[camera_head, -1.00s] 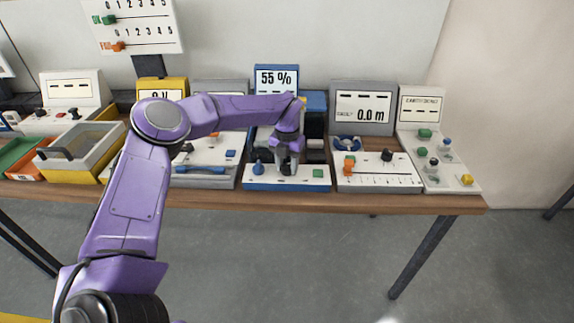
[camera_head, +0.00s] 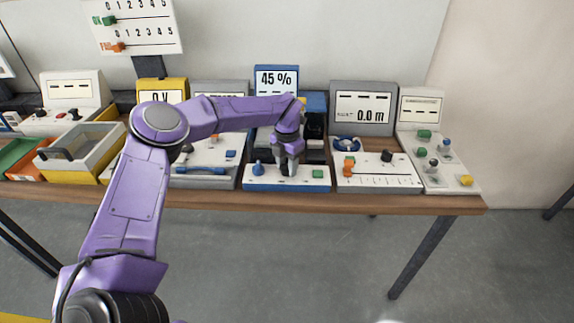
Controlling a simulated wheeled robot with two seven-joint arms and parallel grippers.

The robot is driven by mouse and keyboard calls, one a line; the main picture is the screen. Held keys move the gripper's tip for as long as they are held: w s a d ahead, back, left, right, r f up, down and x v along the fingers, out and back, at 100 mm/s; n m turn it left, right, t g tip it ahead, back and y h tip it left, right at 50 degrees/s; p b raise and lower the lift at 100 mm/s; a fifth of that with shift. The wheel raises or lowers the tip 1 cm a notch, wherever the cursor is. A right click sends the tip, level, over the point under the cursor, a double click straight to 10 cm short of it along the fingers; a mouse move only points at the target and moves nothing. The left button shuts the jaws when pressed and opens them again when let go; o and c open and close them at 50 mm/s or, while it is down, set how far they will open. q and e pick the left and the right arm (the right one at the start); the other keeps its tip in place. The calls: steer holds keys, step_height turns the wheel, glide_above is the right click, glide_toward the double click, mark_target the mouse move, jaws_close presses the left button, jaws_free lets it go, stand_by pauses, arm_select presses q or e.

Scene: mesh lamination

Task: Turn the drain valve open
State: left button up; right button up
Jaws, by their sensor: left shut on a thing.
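My left gripper (camera_head: 288,169) points down over the white front panel (camera_head: 300,184) of the blue machine at the middle of the table. It is shut on a dark knob there, which the fingers mostly hide. No label shows which control is the drain valve. A blue knob (camera_head: 258,169) stands left of the gripper and a green button (camera_head: 318,174) right of it, both apart from it. The machine's display (camera_head: 277,79) reads 45 %. My right gripper is not in view.
To the right stands a grey machine (camera_head: 362,95) reading 0.0 m, with an orange slider (camera_head: 348,169), then a white panel (camera_head: 433,160) with several knobs. To the left are a grey machine with a blue handle (camera_head: 200,171) and a yellow box (camera_head: 77,169). The devices stand close together.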

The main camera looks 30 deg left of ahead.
mark_target(287, 165)
arm_select(q)
steer(key=o, duration=1)
steer(key=shift+o, duration=0.2)
step_height(287, 165, up, 10)
steer(key=shift+f+b, duration=0.2)
steer(key=shift+b, duration=0.75)
steer(key=shift+r, duration=0.45)
